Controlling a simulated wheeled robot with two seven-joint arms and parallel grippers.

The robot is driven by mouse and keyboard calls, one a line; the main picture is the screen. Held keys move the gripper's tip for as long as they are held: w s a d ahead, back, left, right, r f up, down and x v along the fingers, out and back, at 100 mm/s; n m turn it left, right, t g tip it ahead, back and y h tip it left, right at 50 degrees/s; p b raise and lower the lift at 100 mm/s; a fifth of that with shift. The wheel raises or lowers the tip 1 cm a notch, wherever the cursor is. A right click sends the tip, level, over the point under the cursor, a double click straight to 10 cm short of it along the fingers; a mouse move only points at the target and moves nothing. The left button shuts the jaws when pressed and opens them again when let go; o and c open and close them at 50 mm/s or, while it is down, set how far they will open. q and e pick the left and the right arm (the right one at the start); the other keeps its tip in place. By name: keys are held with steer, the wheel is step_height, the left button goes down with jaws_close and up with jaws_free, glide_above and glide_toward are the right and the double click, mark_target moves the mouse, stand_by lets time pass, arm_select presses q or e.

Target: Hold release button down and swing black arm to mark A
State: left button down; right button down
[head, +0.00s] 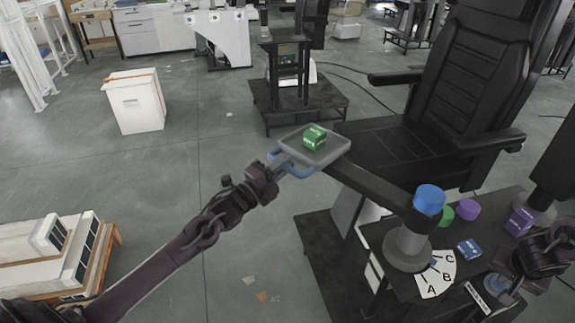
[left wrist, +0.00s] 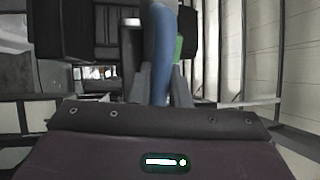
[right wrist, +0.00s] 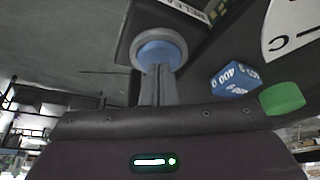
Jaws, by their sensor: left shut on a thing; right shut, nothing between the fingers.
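The black arm (head: 372,186) runs from a grey post with a blue cap (head: 429,199) to a grey tray (head: 336,150) bearing a green block (head: 314,138). My left gripper (head: 283,168) is shut on the tray's blue handle (head: 297,171), which also fills its jaws in the left wrist view (left wrist: 161,60). A white dial (head: 436,277) lettered A, B and C lies beside the post; a small blue pointer appears near C. My right gripper (right wrist: 157,72) is shut and empty, its tips at the blue release button (right wrist: 158,52); whether it is pressed in cannot be told.
A blue block (head: 469,249), a green cylinder (head: 444,216), a purple cylinder (head: 467,208) and a purple block (head: 519,221) stand on the dark table. A black chair (head: 450,110) is behind the arm. Open grey floor (head: 240,240) lies left of the tray and table.

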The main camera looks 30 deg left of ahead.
mark_target(308, 148)
arm_select(q)
steer(key=shift+w, duration=0.4)
steer(key=w+m+g+h, duration=0.1)
steer(key=w+h, duration=0.1)
steer(key=w, duration=0.1)
steer(key=w+d+m+g+h, duration=0.1)
steer(key=w, duration=0.2)
steer(key=w+d+m+h, duration=0.1)
steer(key=w+h, duration=0.1)
steer(key=w, duration=0.2)
steer(key=shift+d+f+m+g+h, duration=0.1)
steer(key=shift+f+m+g+h, duration=0.2)
steer(key=shift+f+g, duration=0.1)
steer(key=shift+w+d+g+h, duration=0.25)
steer(key=shift+w+g+h, duration=0.15)
steer(key=shift+w, duration=0.3)
steer(key=shift+w+d+r+m+g, duration=0.15)
steer(key=shift+w+m+g, duration=0.15)
steer(key=shift+w+m, duration=0.25)
steer(key=shift+w+h, duration=0.15)
steer(key=shift+h, duration=0.15)
